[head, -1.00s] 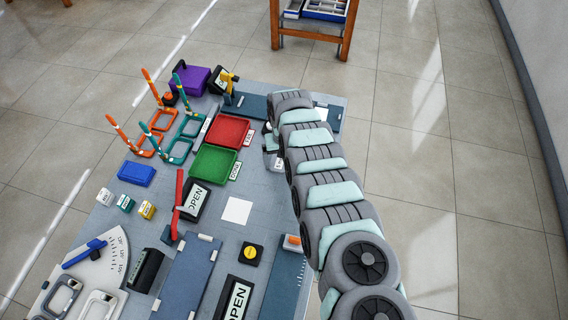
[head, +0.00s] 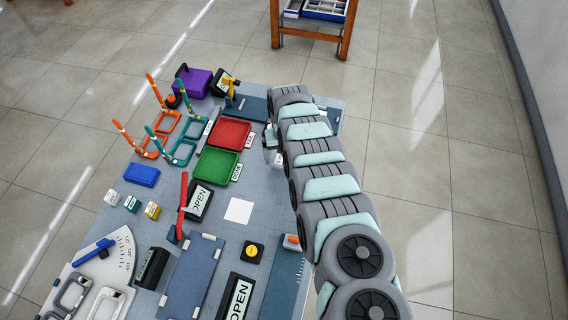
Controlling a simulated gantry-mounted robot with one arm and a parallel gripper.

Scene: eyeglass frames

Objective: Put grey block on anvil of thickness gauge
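A small pale grey block (head: 111,198) with a label stands at the left of the table, in a row with a teal block (head: 132,203) and a yellow block (head: 152,210). I cannot single out the thickness gauge or its anvil with certainty. A small stand with a yellow top (head: 229,86) at the far end could be a gauge. My arm reaches along the right side of the table. My gripper (head: 271,148) is mostly hidden behind my arm, to the right of the red tray. Its fingers and any contents are not visible.
A red tray (head: 230,132) and green tray (head: 216,165) lie mid-table. A red lever (head: 183,205) rises near the middle. A white square (head: 238,210) lies clear.

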